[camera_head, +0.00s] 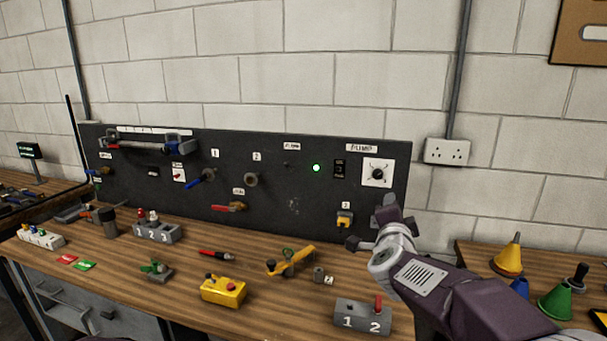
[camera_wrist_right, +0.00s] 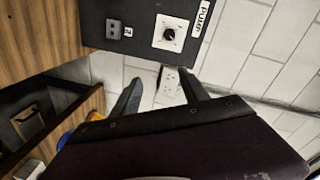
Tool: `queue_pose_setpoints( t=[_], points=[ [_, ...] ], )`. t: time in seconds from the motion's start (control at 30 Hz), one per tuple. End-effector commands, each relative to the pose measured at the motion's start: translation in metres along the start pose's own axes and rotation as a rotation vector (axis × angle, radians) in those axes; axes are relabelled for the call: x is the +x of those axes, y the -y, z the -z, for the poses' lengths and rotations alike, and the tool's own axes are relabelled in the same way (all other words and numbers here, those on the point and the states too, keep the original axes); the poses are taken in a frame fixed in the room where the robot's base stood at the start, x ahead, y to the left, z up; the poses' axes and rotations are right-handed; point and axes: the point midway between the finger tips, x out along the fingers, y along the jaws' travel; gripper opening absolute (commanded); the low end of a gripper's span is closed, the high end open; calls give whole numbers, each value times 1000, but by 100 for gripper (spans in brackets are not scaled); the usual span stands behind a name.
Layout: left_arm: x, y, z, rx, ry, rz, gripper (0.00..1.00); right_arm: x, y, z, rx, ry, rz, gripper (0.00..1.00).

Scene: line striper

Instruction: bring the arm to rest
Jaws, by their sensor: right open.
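My right arm comes in from the lower right in the head view. Its gripper (camera_head: 372,222) is open and empty, in front of the lower right part of the black panel (camera_head: 290,165). My left gripper is in neither view.
A grey block marked 1 and 2 (camera_head: 362,317) stands on the wooden bench (camera_head: 190,280) left of my right arm. A yellow button box (camera_head: 223,290) is further left. Coloured cones (camera_head: 508,257) stand on another table at right. A wall socket (camera_head: 447,151) is behind.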

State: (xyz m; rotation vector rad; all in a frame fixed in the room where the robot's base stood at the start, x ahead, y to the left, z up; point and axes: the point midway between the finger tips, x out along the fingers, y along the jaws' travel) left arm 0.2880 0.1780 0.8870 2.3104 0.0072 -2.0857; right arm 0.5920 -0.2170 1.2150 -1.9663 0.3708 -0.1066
Motion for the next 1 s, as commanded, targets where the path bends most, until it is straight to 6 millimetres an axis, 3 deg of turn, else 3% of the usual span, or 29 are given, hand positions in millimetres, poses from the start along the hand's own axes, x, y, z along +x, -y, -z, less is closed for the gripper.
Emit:
queue_pose_setpoints(
  t=[0.03, 0.17, 0.37, 0.5, 0.6, 0.7, 0.83, 1.0],
  points=[
    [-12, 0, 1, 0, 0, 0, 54, -4, -6, -1, -58, 39, -26, 52],
    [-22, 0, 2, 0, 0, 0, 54, -18, -45, -24, -232, 189, -98, 52],
    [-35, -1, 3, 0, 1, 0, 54, -61, -119, -62, -497, 467, -229, 52],
    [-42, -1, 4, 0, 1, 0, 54, -123, -192, -86, -722, 748, -355, 52],
    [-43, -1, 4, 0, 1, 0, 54, -182, -247, -93, -891, 982, -450, 52],
    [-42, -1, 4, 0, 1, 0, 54, -231, -285, -90, -1022, 1175, -520, 52],
    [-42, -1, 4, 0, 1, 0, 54, -267, -307, -81, -1124, 1330, -570, 52],
    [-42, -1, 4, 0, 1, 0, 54, -275, -309, -78, -1149, 1376, -577, 52]
  ],
)
